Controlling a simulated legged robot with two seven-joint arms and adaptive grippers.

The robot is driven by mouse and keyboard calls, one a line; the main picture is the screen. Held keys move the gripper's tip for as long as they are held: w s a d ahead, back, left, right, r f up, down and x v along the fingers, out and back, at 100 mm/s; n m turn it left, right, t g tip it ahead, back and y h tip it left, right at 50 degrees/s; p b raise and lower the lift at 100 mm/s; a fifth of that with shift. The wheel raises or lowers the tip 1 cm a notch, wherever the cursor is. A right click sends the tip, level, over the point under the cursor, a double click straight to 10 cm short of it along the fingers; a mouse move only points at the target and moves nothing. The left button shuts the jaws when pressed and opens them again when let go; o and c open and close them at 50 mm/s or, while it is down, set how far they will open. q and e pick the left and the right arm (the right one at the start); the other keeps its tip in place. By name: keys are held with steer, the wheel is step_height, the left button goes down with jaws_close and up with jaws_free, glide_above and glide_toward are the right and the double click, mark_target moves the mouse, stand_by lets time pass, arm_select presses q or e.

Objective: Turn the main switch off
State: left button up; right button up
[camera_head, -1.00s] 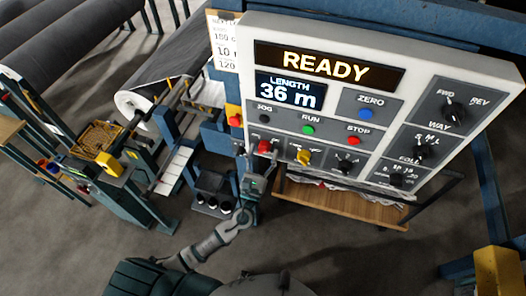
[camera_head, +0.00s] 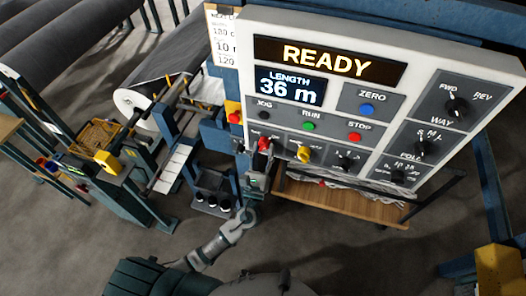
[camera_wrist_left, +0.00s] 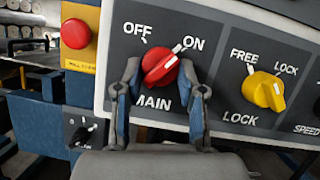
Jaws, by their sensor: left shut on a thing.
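The red main switch knob (camera_wrist_left: 160,68) sits on the grey panel between the printed words OFF and ON, above the word MAIN. Its white mark points up and right, towards ON. In the head view the knob (camera_head: 264,143) is at the panel's lower left. My left gripper (camera_wrist_left: 162,82) has one finger on each side of the knob and is shut on it. In the head view the gripper (camera_head: 258,162) reaches up to the knob from below. My right gripper is not in view.
A yellow LOCK knob (camera_wrist_left: 265,91) is close to the right, its mark towards FREE. A red push button (camera_wrist_left: 75,33) is at the left. The display (camera_head: 327,60) reads READY. A wooden shelf (camera_head: 340,205) lies below the panel.

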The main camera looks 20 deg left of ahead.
arm_select(q)
steer(key=n+y, duration=0.1)
steer(key=n, duration=0.1)
steer(key=shift+d+n+y+b, duration=0.1)
steer(key=shift+n+y+b, duration=0.2)
steer(key=shift+n+b, duration=0.1)
steer(key=n+g+y, duration=0.1)
steer(key=n, duration=0.2)
steer(key=shift+d+n+y+b, duration=0.1)
steer(key=shift+n+y+b, duration=0.2)
steer(key=shift+n+y, duration=0.1)
steer(key=n, duration=0.1)
steer(key=n+g+y, duration=0.1)
steer(key=n, duration=0.1)
steer(key=shift+d+r+n, duration=0.1)
steer(key=shift+r+n, duration=0.1)
steer(key=shift+n, duration=0.1)
steer(key=shift+r+n+g+y, duration=0.1)
steer(key=shift+n+g+y, duration=0.3)
steer(key=shift+n, duration=0.7)
steer(key=n, duration=0.2)
steer(key=n+g+p, duration=0.1)
steer(key=shift+d+r+n+g+y+p, duration=0.15)
steer(key=shift+n+g+y+p, duration=0.15)
steer(key=shift+n, duration=0.1)
steer(key=shift+n+g+p, duration=0.6)
steer(key=shift+n+p, duration=0.2)
steer(key=shift+n, duration=0.7)
steer(key=o, duration=1.2)
steer(key=shift+c, duration=0.2)
